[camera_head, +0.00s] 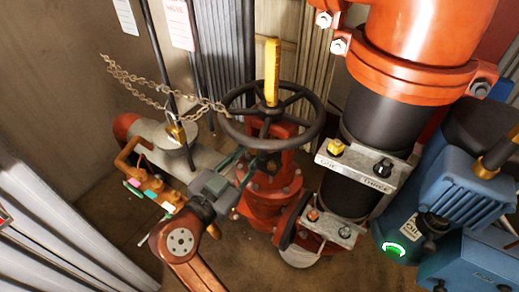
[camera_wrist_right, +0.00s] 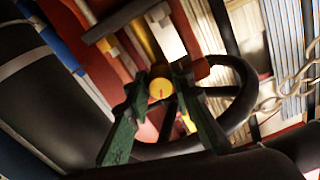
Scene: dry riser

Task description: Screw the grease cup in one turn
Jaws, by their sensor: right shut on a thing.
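The grease cup (camera_wrist_right: 161,90) shows end-on in the right wrist view as a round yellow cap with a red mark. My right gripper (camera_wrist_right: 160,82) has its dark green fingers on either side of the cap and is shut on it. In the head view my right gripper (camera_head: 252,163) reaches in beneath the black handwheel (camera_head: 318,124) beside the red valve body (camera_head: 268,185). The cup cannot be made out there. The cup's thread and seat are hidden. My left gripper is not in view.
The handwheel, with its yellow stem (camera_head: 272,72), is close above the gripper. A chain with a padlock (camera_head: 176,132) hangs at left. A dark pipe (camera_head: 377,125) with a plate bearing yellow and black knobs stands at right, beside a blue motor (camera_head: 462,195).

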